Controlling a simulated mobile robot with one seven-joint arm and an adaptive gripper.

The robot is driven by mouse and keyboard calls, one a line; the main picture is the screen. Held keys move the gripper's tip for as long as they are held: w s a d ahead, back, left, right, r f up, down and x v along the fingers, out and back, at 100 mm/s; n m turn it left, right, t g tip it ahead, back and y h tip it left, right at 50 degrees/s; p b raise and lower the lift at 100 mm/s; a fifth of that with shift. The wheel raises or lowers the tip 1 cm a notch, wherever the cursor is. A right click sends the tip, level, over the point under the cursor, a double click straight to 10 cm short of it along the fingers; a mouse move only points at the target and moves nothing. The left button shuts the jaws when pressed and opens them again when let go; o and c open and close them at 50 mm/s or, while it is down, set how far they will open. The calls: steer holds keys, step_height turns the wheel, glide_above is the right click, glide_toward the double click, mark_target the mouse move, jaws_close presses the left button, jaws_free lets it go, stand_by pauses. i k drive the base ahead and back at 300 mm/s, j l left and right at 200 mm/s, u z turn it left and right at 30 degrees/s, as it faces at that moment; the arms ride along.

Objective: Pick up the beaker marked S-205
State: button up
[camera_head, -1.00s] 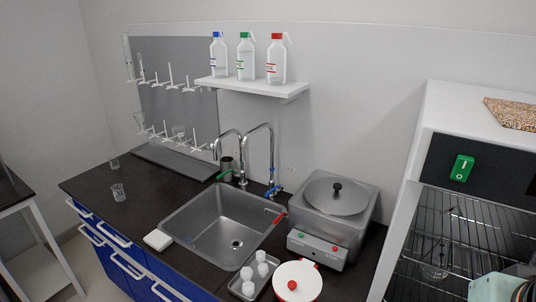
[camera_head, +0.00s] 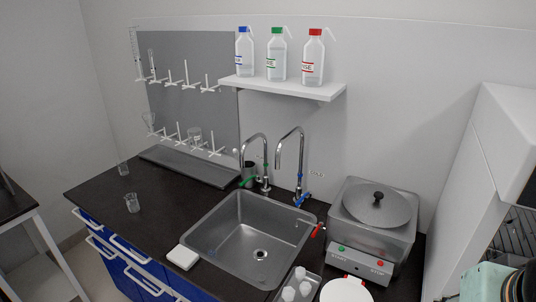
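A small clear glass beaker (camera_head: 132,203) stands upright on the left part of the dark counter (camera_head: 105,195). A second, smaller-looking clear glass vessel (camera_head: 123,169) stands behind it, close to the wall. Another glass vessel (camera_head: 195,136) hangs on the pegs of the drying rack. No marking can be read on any of them, so I cannot tell which is S-205. My gripper's fingers do not show; only a teal and black part, apparently of my arm, is at the bottom right corner.
A steel sink (camera_head: 255,240) with two taps is mid-counter, with a white block (camera_head: 182,257) at its left. A steel bath (camera_head: 378,212) stands right of it. White bottles (camera_head: 290,290) are in front. Wash bottles (camera_head: 277,58) stand on a shelf. The left counter is mostly clear.

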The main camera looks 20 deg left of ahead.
mark_target(133, 203)
steer(key=i+j, duration=0.1)
steer(key=j, duration=1.5)
steer(key=i+j, duration=0.15)
steer(key=j, duration=0.65)
